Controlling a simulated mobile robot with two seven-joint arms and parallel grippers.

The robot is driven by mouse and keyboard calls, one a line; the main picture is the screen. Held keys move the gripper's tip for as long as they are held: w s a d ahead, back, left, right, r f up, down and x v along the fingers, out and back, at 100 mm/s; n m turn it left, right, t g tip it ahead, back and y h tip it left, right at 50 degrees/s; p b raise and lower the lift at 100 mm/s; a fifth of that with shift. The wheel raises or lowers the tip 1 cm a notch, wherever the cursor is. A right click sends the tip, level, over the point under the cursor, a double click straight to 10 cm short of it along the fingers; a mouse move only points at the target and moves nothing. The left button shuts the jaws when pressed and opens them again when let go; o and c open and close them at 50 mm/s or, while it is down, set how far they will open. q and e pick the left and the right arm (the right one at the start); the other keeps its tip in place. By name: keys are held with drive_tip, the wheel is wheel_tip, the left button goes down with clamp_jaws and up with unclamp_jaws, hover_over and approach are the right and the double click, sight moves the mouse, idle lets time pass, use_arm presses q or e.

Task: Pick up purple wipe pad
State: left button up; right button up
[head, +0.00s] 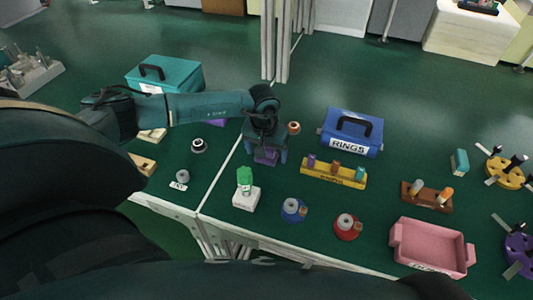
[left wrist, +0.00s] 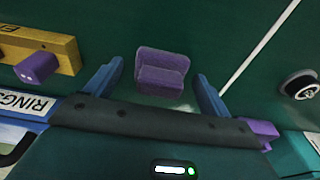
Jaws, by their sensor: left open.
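The purple wipe pad (left wrist: 162,72) is a small stepped purple block on the green table, and it also shows in the head view (head: 265,158). My left gripper (left wrist: 156,88) is open and points down over it. In the left wrist view the pad appears between the two blue fingers, toward their tips, with a gap on each side. I cannot tell the exact height of the fingers above the table. In the head view the left gripper (head: 266,155) partly hides the pad. My right gripper is not in view.
A yellow holder (head: 333,174) with several coloured pegs and a blue RINGS box (head: 351,132) stand to the right. A green block on a white base (head: 246,193) is nearer the front. A pink tray (head: 431,248) is at front right. A teal box (head: 165,74) stands behind my left arm.

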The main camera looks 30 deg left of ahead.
use_arm(q)
drive_tip(key=c, duration=1.1)
drive_tip(key=shift+o, duration=0.2)
wheel_tip(320, 180, up, 10)
drive_tip(key=shift+r+b, duration=0.1)
drive_tip(key=shift+b, duration=0.35)
drive_tip(key=o, duration=0.3)
drive_tip(key=shift+c, duration=1.1)
